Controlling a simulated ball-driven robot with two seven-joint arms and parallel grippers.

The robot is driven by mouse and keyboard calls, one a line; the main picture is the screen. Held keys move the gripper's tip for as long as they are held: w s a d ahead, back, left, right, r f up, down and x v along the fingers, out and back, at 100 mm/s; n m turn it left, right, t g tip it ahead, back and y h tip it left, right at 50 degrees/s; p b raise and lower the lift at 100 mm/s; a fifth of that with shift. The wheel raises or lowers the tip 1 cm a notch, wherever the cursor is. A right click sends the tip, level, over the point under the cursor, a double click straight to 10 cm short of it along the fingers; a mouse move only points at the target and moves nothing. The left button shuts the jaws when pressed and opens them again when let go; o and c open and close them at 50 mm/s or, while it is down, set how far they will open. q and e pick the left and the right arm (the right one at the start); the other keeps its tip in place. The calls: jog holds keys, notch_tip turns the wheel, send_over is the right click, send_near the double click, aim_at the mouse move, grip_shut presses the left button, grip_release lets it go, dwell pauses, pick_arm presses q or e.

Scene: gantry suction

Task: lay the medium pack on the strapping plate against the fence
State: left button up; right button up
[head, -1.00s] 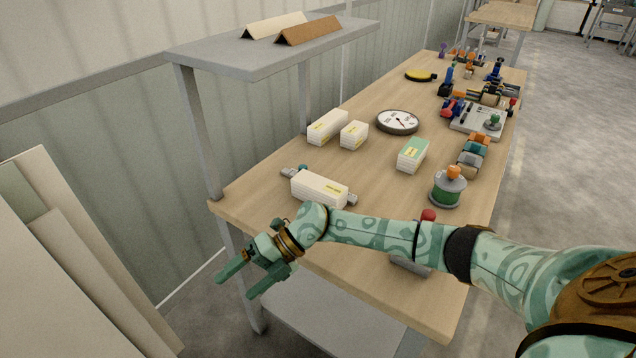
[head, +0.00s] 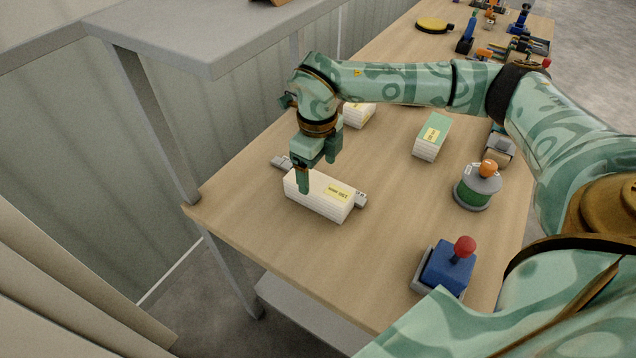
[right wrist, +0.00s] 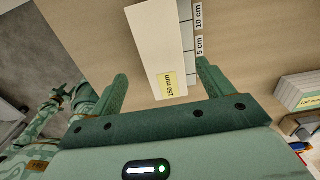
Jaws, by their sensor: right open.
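A long white pack (head: 318,198) with a yellow label lies on the table along a grey marked strip (head: 362,200); its label seems to read 150 mm in the right wrist view (right wrist: 152,45). My right gripper (head: 304,188) is open over this pack. In the right wrist view its fingers stand at either side of the pack's near end. A small white pack (head: 360,115) and a green-topped pack (head: 432,138) stand farther back. I cannot tell which is medium, or make out the plate and fence for certain. My left gripper (right wrist: 62,94) shows small; its jaws are unclear.
A grey shelf (head: 215,42) on posts rises at the table's left. A green canister with an orange knob (head: 477,186) and a blue box with a red knob (head: 448,268) stand at the right. The bare table front (head: 270,240) is clear.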

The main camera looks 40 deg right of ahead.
aim_at(319, 183)
jog(key=f, duration=0.2)
jog(key=f+b, duration=0.1)
jog(key=f, duration=0.1)
jog(key=f+b, duration=0.1)
jog(key=f, duration=0.1)
jog(key=shift+w+d, duration=0.1)
jog(key=shift+d, duration=0.2)
pick_arm(q)
jog(key=shift+s+a+f, duration=0.1)
jog(key=shift+s+f, duration=0.15)
jog(key=shift+f, duration=0.3)
jog(key=shift+s+a+f, duration=0.1)
jog(key=shift+s+f, duration=0.15)
jog(key=shift+f, duration=0.25)
pick_arm(e)
jog(key=shift+r, duration=0.1)
jog(key=shift+c, duration=1.2)
jog(key=c, duration=1)
jog(key=shift+c, duration=1)
pick_arm(q)
jog(key=shift+w+d, duration=0.15)
pick_arm(e)
jog(key=shift+r, duration=0.15)
